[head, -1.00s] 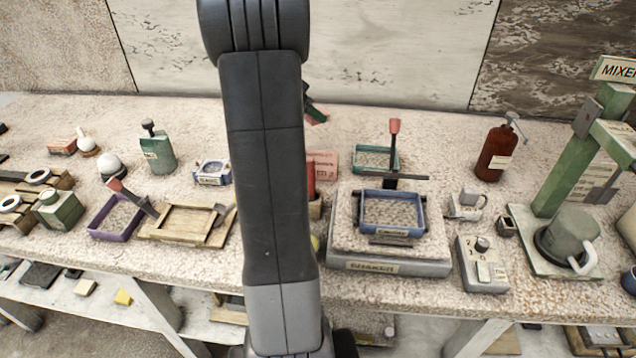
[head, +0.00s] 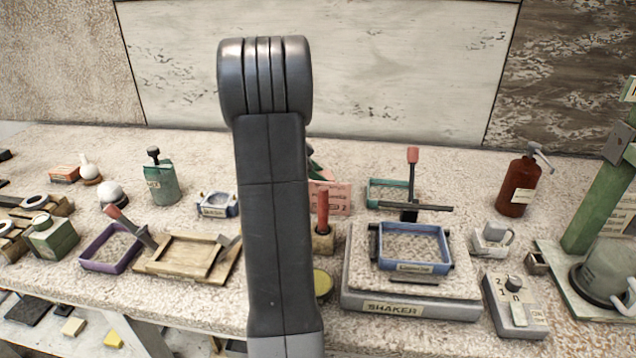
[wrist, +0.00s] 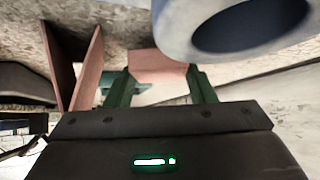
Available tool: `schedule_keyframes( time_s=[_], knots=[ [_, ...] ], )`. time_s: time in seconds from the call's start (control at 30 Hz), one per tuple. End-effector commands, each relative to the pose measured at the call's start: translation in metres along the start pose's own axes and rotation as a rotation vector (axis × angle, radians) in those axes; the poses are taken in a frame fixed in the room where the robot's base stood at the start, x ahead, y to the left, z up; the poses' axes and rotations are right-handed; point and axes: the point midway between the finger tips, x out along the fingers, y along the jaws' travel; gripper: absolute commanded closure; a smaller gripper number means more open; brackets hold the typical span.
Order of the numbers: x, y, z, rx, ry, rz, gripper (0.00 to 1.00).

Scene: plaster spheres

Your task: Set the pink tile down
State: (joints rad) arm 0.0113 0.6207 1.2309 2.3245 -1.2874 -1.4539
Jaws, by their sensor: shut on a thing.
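My gripper (wrist: 159,78) has two green fingers in the wrist view and is shut on the pink tile (wrist: 158,63). The tile sits between the fingertips, and its far part is cut off by a large ring-like thing. In the head view my arm hides most of the gripper; only a green and reddish bit shows beside the arm, above the back of the bench. A pink card (head: 333,198) marked 2 stands upright on the bench, just right of my arm and partly hidden by it. I cannot tell whether the held tile touches anything.
In the head view a red-handled tool (head: 322,215), the shaker (head: 405,307) and a green tray (head: 383,190) stand right of my arm. The back bench strip is fairly clear.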

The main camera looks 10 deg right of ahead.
Motion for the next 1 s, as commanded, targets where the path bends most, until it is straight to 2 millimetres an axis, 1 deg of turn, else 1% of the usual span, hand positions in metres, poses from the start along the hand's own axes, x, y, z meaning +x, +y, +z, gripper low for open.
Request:
schedule_keyframes(
  time_s=[0.03, 0.1, 0.47, 0.5, 0.57, 0.6, 0.93, 0.97, 1.0],
  knots=[
    [0.0084, 0.0000, 0.0085, -0.002, 0.000, 0.001, 0.78],
    [0.0122, 0.0002, 0.0124, -0.001, -0.001, 0.000, 0.78],
    [0.0124, 0.0001, 0.0127, -0.001, -0.001, 0.000, 0.78],
    [0.0131, 0.0000, 0.0133, 0.000, -0.001, 0.000, 0.43],
    [0.0132, 0.0000, 0.0134, 0.000, -0.001, 0.000, 0.31],
    [0.0131, 0.0000, 0.0134, 0.000, -0.001, 0.000, 0.29],
    [0.0128, -0.0001, 0.0129, 0.001, -0.001, -0.001, 0.29],
    [0.0120, -0.0002, 0.0125, 0.001, -0.001, -0.002, 0.29],
    [0.0045, -0.0007, 0.0110, 0.000, 0.000, -0.003, 0.29]
  ],
)
